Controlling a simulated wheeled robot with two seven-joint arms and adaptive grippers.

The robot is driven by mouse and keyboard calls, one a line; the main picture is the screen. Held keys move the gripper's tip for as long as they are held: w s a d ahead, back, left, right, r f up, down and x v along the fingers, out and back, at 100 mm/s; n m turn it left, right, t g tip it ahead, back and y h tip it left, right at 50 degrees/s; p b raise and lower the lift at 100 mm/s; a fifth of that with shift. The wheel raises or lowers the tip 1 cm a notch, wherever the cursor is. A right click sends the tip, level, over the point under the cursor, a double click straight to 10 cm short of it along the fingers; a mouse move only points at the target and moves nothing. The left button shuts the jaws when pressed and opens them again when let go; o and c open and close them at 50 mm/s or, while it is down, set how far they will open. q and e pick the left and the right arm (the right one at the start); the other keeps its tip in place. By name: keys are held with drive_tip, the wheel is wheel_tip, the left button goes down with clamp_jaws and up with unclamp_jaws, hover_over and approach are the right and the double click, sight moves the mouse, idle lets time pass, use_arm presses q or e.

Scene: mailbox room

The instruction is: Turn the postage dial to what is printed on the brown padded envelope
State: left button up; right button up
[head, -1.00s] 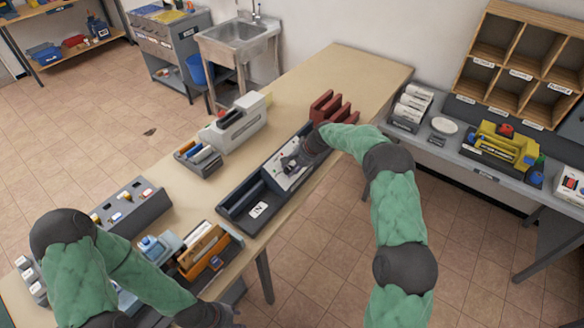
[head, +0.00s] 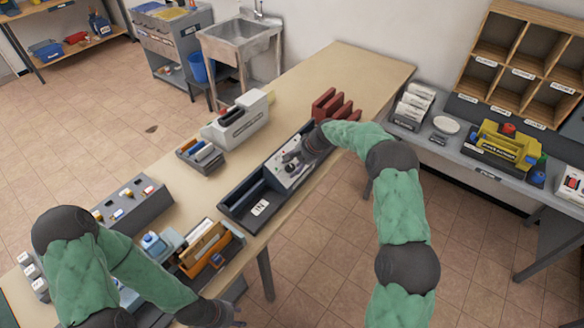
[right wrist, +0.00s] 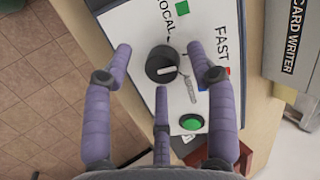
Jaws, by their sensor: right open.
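The postage dial (right wrist: 160,62) is a round black knob with a white bar on a white panel (right wrist: 200,20). The bar lies roughly sideways in the right wrist view. The panel reads LOCAL beside a green mark and FAST near blue and red marks. My right gripper (right wrist: 159,58) is open, its fingers spread around the dial, with no clear contact; it also shows over the panel in the head view (head: 303,154). A tan-brown flat item (head: 203,244), perhaps the padded envelope, stands in a rack; its print is unreadable. My left gripper (head: 228,314) is at the bottom edge, fingers unclear.
A green button (right wrist: 191,122) sits close to the dial. A dark tray (head: 245,208) labelled IN adjoins the panel. Red upright holders (head: 330,104) stand beyond it, and a light-grey machine (head: 238,118) stands to the left. The table's far end is clear.

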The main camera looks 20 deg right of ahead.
drive_tip(key=v, duration=1.1)
use_arm(q)
drive_tip(key=shift+d, duration=0.1)
use_arm(e)
drive_tip(key=shift+s+f, duration=0.1)
drive_tip(key=shift+s, duration=0.1)
